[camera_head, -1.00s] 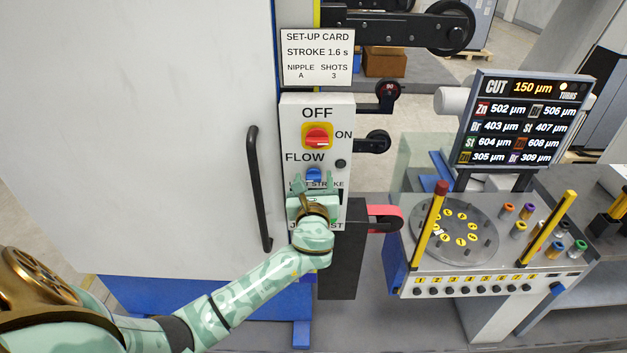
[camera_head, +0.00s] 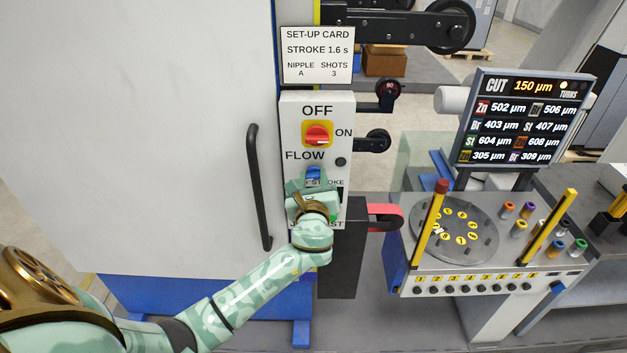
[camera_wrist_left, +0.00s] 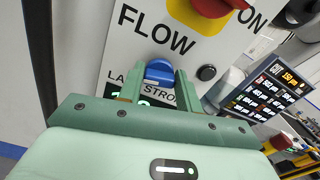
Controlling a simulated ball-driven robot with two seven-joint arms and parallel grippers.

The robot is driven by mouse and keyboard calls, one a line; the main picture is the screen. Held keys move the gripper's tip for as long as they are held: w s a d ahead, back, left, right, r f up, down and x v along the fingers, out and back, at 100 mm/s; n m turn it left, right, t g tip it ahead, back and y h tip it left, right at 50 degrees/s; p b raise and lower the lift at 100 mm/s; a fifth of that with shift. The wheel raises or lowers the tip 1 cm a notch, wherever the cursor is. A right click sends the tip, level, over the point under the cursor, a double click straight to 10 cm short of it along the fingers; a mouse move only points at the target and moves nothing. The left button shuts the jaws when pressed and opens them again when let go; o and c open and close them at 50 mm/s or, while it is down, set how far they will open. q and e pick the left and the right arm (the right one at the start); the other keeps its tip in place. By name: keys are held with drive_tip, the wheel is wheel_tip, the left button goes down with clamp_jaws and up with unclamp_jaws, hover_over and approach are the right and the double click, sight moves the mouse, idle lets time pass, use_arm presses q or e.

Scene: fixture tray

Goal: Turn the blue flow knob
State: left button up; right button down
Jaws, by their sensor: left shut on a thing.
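The blue flow knob (camera_head: 314,173) sits on the white control panel (camera_head: 346,106), under the word FLOW. It also shows in the left wrist view (camera_wrist_left: 159,72), between the two green fingers of my left gripper (camera_wrist_left: 157,84). In the head view my left gripper (camera_head: 313,180) reaches up to the panel from below and is shut on the knob. The gripper looks tilted relative to the panel. It hides part of the text and display below the knob. My right gripper is not in view.
A red and yellow OFF/ON switch (camera_head: 317,135) is above the knob, with a small black button (camera_head: 340,161) to its lower right. A black door handle (camera_head: 256,188) stands to the left. A fixture table with a round dial (camera_head: 482,245) is at right.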

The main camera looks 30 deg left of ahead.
use_arm(q)
drive_tip(key=n+b, duration=0.1)
drive_tip(key=n, duration=0.4)
drive_tip(key=shift+f+b, duration=0.15)
drive_tip(key=shift+b, duration=0.25)
drive_tip(key=n+b, duration=0.2)
drive_tip(key=n, duration=0.3)
drive_tip(key=shift+a, duration=0.15)
drive_tip(key=shift+n, duration=0.5)
drive_tip(key=o, duration=1)
